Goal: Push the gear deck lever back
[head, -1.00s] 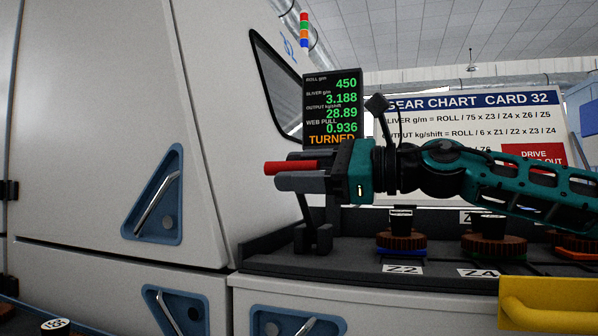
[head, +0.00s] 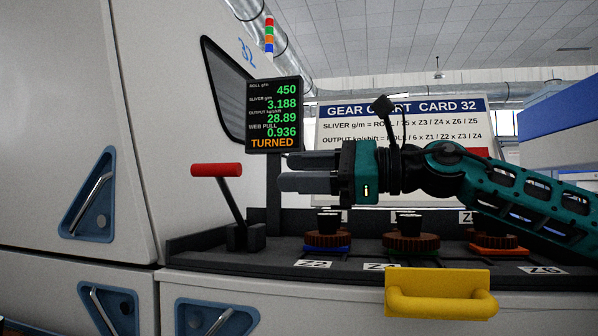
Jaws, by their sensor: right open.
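The gear deck lever has a red grip (head: 216,170) on a dark shaft (head: 230,203). Its black pivot block (head: 244,237) sits at the left end of the dark gear deck (head: 200,248). The shaft leans up and to the left in the head view. My right gripper (head: 287,172) is open, with dark fingers pointing left. It is to the right of the red grip at about the same height in the picture, apart from it, with nothing between the fingers. My left gripper is not in view.
Brown gears (head: 411,242) on posts stand along the deck behind labels such as Z2. A yellow handle (head: 440,302) sticks out at the front. The display (head: 274,115) reads TURNED. A gear chart board (head: 400,108) stands behind my right arm. White machine panels fill the left.

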